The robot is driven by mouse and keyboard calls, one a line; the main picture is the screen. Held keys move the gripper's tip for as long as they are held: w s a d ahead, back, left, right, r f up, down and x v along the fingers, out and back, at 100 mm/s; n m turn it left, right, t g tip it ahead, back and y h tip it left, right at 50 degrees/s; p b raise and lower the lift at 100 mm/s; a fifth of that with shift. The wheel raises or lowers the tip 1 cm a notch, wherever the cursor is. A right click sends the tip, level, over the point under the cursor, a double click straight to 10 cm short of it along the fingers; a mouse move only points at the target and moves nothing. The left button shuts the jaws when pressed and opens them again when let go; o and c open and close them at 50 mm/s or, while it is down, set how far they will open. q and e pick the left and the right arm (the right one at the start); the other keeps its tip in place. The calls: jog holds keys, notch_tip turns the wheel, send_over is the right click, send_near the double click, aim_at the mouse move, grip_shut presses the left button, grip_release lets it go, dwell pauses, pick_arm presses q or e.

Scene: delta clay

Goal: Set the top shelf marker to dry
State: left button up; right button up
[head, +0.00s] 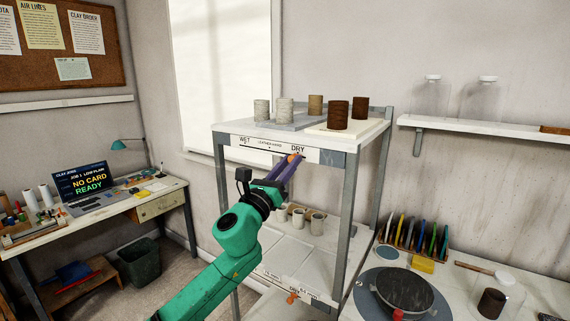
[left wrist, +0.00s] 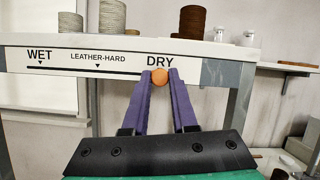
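The top shelf's label strip (head: 275,149) reads WET, LEATHER-HARD and DRY from left to right, and shows in the left wrist view (left wrist: 100,58). Its orange round marker (left wrist: 159,76) sits just under the word DRY at the strip's right end. My left gripper (head: 294,159) has purple fingers, one on each side of the marker. In the left wrist view the fingertips (left wrist: 159,74) close in on the knob and seem to touch it on both sides. My right gripper is not in view.
The shelf top (head: 297,123) carries grey, tan and dark brown clay pots. A lower shelf holds several small pots (head: 299,215), and a lower orange marker (head: 292,298) shows beneath. A wheel (head: 405,285) stands right.

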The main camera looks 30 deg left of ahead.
pick_arm(q)
jog(key=o, duration=0.4)
jog(key=shift+d, duration=0.15)
jog(key=shift+o, duration=0.2)
jog(key=shift+d, duration=0.1)
jog(key=b+v, duration=0.5)
jog(key=v, duration=0.9)
jog(key=shift+s, duration=0.25)
jog(key=shift+f, duration=0.15)
